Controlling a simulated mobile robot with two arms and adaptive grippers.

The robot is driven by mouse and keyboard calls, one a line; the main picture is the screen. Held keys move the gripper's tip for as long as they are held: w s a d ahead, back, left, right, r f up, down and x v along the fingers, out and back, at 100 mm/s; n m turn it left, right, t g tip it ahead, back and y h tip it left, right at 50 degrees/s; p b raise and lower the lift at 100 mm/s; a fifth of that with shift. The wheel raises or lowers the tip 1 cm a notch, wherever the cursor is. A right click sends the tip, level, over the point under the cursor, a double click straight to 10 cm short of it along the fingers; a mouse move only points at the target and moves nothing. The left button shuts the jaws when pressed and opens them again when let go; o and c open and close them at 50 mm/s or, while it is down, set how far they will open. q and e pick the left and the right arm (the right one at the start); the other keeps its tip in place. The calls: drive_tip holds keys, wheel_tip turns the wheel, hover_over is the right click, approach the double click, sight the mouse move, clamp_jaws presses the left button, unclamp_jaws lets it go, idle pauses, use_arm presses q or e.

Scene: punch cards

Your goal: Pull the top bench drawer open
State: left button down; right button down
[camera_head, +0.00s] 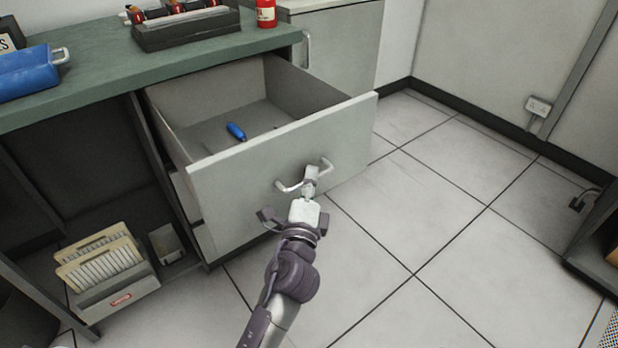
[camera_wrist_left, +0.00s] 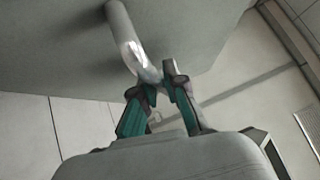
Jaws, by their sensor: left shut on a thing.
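The top bench drawer (camera_head: 230,170) is pulled well out from under the green bench top, its inside visible from above. A blue object (camera_head: 236,131) lies on its floor. My left gripper (camera_head: 311,178) is at the drawer front, shut on its metal bar handle (camera_head: 290,187). In the left wrist view, the gripper's two fingers (camera_wrist_left: 160,88) close around the handle (camera_wrist_left: 128,40), which stands out from the grey drawer front (camera_wrist_left: 60,45). My right gripper is not in view.
A blue tray (camera_head: 28,75) and a dark rack (camera_head: 188,28) stand on the bench top (camera_head: 110,72), with a red container (camera_head: 266,13) beside them. A box of cards (camera_head: 105,265) sits below at left. The tiled floor (camera_head: 450,200) to the right is clear.

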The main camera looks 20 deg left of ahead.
use_arm(q)
drive_tip(key=c, duration=1.2)
unclamp_jaws()
drive_tip(key=s+d+f, duration=0.1)
drive_tip(key=s, duration=1)
drive_tip(key=shift+s+d+f, duration=0.15)
drive_tip(key=shift+s+f, duration=0.2)
drive_tip(key=shift+s, duration=0.05)
